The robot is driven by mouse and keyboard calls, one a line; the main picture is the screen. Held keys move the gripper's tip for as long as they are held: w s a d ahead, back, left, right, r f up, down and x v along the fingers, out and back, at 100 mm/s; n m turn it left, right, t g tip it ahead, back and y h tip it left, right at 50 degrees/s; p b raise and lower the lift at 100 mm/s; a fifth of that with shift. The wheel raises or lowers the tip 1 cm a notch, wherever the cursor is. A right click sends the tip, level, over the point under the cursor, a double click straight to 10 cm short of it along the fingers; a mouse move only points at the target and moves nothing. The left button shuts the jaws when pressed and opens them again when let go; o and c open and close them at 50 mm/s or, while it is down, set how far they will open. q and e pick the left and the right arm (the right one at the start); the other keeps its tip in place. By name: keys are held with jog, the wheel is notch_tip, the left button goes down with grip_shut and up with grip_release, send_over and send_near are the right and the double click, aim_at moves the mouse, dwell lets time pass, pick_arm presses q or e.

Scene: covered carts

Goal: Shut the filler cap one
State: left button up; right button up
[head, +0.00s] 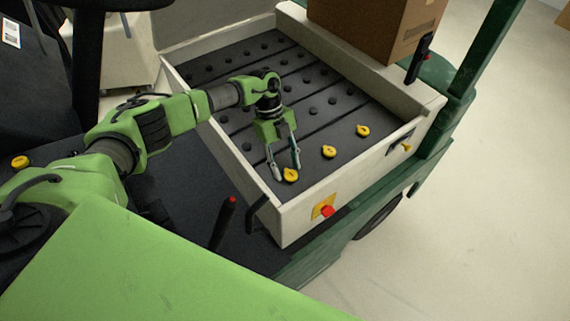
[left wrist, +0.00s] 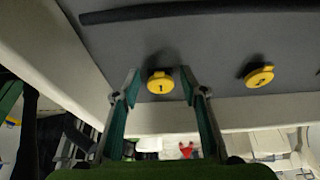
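Filler cap one is a yellow round cap marked "1" (left wrist: 159,83), and it sits near the front wall of the grey panel. In the head view this cap (head: 291,175) is the nearest and leftmost of the yellow caps in the tray. My left gripper (head: 287,170) points down over it. In the left wrist view the open fingers (left wrist: 160,84) stand apart on either side of the cap, with gaps visible. I cannot tell whether they touch it or how firmly it is seated. My right gripper is not in view.
A yellow cap marked "2" (left wrist: 259,76) sits beside cap one; another yellow cap (head: 362,130) is farther right. Several dark plugs dot the panel. The pale tray wall (head: 320,188) carries a red button (head: 327,211). A cardboard box (head: 375,28) stands behind.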

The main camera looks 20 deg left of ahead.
pick_arm(q)
jog(key=shift+w+a+r, duration=0.2)
jog(key=shift+a+r, duration=0.05)
jog(key=shift+r, duration=0.15)
jog(key=v, duration=1.1)
jog(key=shift+s+d+r, duration=0.1)
jog(key=shift+d, duration=0.05)
